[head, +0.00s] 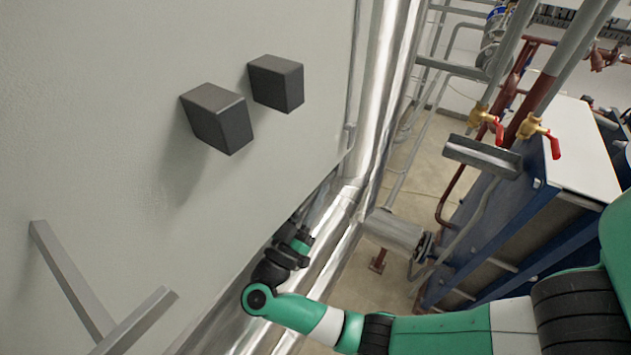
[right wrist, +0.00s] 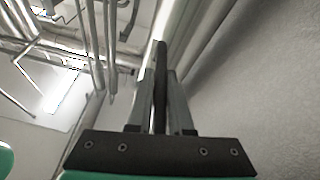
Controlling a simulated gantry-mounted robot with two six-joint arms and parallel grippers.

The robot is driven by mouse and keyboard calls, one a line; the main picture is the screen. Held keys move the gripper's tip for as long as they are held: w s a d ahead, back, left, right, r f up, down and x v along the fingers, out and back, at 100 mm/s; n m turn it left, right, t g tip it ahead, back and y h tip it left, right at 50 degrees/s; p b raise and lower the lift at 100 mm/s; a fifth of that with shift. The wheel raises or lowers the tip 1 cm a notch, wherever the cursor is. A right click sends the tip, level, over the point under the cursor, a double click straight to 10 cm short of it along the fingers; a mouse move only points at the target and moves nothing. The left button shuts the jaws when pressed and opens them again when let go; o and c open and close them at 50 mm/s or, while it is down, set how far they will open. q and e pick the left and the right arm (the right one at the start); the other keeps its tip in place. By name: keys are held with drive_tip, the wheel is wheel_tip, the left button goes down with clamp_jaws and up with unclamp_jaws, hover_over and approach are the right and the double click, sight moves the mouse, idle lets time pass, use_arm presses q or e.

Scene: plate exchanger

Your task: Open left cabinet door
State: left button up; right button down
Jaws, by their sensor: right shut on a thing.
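A large pale grey cabinet panel (head: 130,110) fills the left of the head view; whether it is the left door is not clear. It carries two dark blocks (head: 220,118). My right gripper (head: 305,230) is low by the panel's lower right edge, its fingertips hard to make out there. In the right wrist view its two grey fingers (right wrist: 160,95) are closed on a thin dark bar (right wrist: 160,65) beside a grey textured surface (right wrist: 265,85). I cannot tell if the bar is a handle or a door edge. My left gripper is not in view.
Shiny metal pipes (head: 383,90) run close along the panel's right edge. Farther right stand a blue-framed plate exchanger (head: 500,235) and red-handled valves (head: 553,145). Grey bars (head: 70,275) stick out at the lower left.

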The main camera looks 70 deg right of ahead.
drive_tip(key=c, duration=0.8)
unclamp_jaws()
drive_tip(key=shift+c, duration=0.2)
drive_tip(key=b+v, duration=0.3)
drive_tip(key=v, duration=0.8)
drive_tip(key=shift+a, duration=0.35)
drive_tip(key=shift+f, duration=0.1)
